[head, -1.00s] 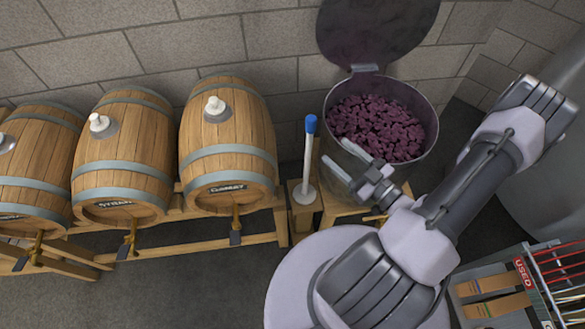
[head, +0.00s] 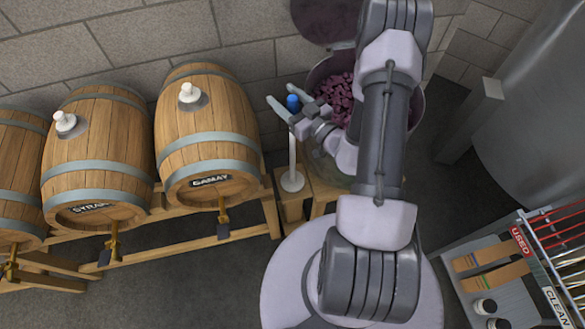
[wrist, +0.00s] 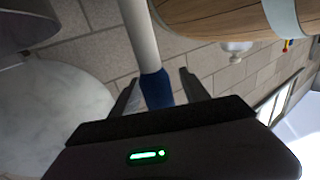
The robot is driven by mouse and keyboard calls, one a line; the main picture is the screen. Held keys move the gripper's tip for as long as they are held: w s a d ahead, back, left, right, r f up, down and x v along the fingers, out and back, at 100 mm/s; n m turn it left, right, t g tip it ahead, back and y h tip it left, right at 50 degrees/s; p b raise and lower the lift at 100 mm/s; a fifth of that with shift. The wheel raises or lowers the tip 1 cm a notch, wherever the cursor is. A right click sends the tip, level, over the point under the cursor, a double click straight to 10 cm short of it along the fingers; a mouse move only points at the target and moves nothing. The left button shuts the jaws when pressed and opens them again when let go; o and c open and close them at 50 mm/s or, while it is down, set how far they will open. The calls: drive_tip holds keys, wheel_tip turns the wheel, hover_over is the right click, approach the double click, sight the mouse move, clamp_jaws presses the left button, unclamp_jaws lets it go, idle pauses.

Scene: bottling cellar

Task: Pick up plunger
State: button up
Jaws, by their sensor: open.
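The plunger (head: 292,162) stands upright, with a white shaft, a blue top grip and a round white foot on a small wooden stand. My gripper (head: 278,106) is open at the height of the blue grip, which shows between or just behind its fingers in the head view. In the wrist view the plunger's blue end (wrist: 157,90) lies between the two open fingers (wrist: 160,92), closer to the left one, with the white shaft running away from me. Whether either finger touches it, I cannot tell.
A vat of dark grapes (head: 337,92) with a raised lid stands behind my arm, partly hidden. Barrels marked Gamay (head: 207,135) and Syrah (head: 98,155) lie on a wooden rack to the left. A rack with used and clean sections (head: 530,255) is at lower right.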

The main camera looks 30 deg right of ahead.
clamp_jaws()
drive_tip(key=shift+r, duration=0.2)
